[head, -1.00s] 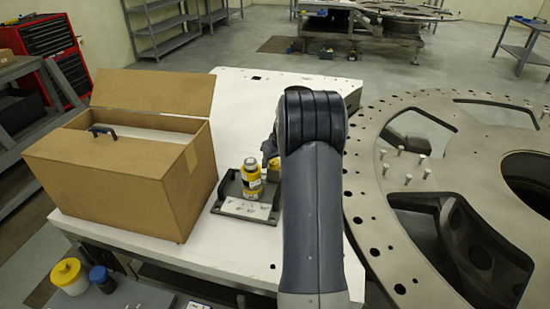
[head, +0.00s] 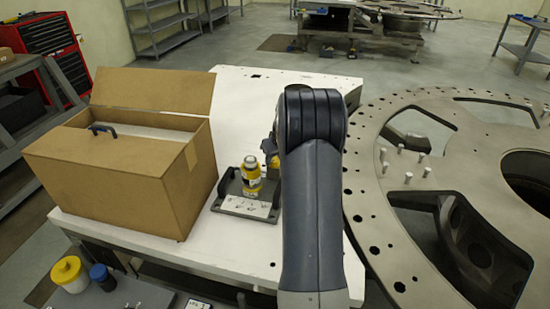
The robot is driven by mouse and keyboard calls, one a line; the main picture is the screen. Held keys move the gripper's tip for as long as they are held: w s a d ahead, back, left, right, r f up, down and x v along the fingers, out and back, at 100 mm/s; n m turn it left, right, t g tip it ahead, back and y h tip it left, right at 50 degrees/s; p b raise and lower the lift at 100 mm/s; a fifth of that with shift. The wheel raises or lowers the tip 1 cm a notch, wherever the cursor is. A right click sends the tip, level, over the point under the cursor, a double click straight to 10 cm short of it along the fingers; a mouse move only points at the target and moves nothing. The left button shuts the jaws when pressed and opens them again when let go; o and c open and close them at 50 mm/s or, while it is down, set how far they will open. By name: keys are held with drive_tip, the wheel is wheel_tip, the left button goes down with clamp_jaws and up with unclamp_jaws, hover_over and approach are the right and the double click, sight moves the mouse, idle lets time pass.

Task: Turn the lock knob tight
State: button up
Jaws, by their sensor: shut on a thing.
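The yellow and silver tool (head: 251,181) stands upright in a dark grey holder (head: 228,207) with a pale label plate, on the white table. My gripper (head: 270,152) is just right of the tool's upper part, at the holder's back right, and largely hidden behind my dark arm. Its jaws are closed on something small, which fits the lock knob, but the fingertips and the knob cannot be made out. A yellow part shows beside the gripper.
An open cardboard box (head: 118,178) stands left of the holder on the white table (head: 262,95). The large turret plate (head: 365,215), with several upright bolts, lies to the right. Yellow (head: 68,272) and blue (head: 102,277) containers stand at front left.

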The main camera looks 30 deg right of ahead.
drive_tip(key=shift+m, duration=0.3)
drive_tip(key=m+h+b, duration=0.1)
drive_tip(key=m, duration=0.1)
drive_tip(key=m+b, duration=0.1)
drive_tip(key=m, duration=0.1)
drive_tip(key=shift+a+f+m+g+h, duration=0.1)
drive_tip(key=shift+a+m+g+h, duration=0.05)
drive_tip(key=shift+m+g+h, duration=0.2)
drive_tip(key=m+b, duration=0.1)
drive_tip(key=m, duration=0.1)
drive_tip(key=m+g+h+b, duration=0.1)
drive_tip(key=m, duration=0.1)
drive_tip(key=shift+w+a+m+h, duration=0.1)
drive_tip(key=shift+w+m+h, duration=0.05)
drive_tip(key=shift+m+h, duration=0.1)
drive_tip(key=m, duration=0.1)
drive_tip(key=m+g+b, duration=0.1)
drive_tip(key=m, duration=0.1)
drive_tip(key=shift+w+m+g+h+b, duration=0.1)
drive_tip(key=shift+m+g+h+b, duration=0.2)
drive_tip(key=shift+h, duration=0.1)
drive_tip(key=m, duration=0.2)
drive_tip(key=m+g, duration=0.1)
drive_tip(key=m, duration=0.1)
drive_tip(key=shift+g, duration=0.25)
drive_tip(key=shift+m, duration=0.3)
drive_tip(key=o, duration=1)
